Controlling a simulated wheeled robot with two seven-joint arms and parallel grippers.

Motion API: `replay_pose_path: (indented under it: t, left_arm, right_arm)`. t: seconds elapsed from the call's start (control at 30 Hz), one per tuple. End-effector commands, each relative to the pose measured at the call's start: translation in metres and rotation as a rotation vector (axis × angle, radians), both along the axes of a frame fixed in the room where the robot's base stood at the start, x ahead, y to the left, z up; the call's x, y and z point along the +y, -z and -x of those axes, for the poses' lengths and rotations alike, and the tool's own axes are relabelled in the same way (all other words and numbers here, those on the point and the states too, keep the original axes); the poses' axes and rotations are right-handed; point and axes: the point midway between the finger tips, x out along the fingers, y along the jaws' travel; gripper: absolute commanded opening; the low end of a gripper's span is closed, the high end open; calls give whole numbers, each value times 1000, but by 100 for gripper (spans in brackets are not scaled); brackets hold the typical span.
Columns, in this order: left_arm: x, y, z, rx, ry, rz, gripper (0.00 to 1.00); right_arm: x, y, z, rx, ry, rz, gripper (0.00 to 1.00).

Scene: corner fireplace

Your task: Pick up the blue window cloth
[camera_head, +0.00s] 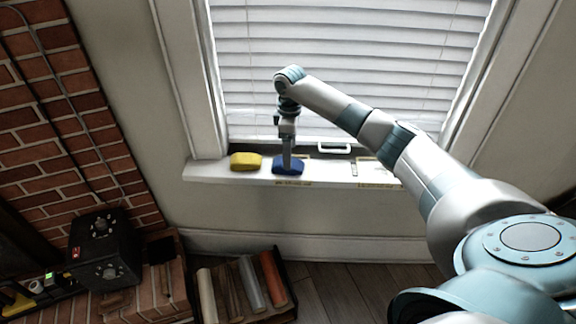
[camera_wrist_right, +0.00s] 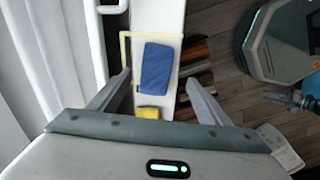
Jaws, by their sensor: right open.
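The blue window cloth (camera_head: 288,167) lies folded on the white window sill (camera_head: 225,175) in the head view, to the right of a yellow cloth (camera_head: 246,161). In the right wrist view the blue cloth (camera_wrist_right: 157,68) lies ahead, between the two spread fingers. My right gripper (camera_head: 287,165) points down at the blue cloth and hides part of it. In the wrist view the right gripper (camera_wrist_right: 160,85) is open and nothing is between its fingers' tips except the view of the cloth below. I cannot tell the exact height above it.
A window with blinds (camera_head: 345,60) stands behind the sill, with a white handle (camera_head: 334,149). A tray of rolled items (camera_head: 240,288) sits on the floor below. A black box (camera_head: 104,250) stands on the brick hearth at left.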

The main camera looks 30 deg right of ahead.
Motion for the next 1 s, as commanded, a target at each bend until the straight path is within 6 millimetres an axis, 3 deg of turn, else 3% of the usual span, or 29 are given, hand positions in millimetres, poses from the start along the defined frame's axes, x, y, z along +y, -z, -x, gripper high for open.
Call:
replay_pose_path:
  t: [0.5,1.0]
  left_arm:
    - [-10,-9,-3,-52,7,20,31]
    - [-14,-11,-8,-62,6,26,31]
  right_arm:
    - [-3,49,-5,2,0,1,71]
    - [-3,51,-6,1,0,1,71]
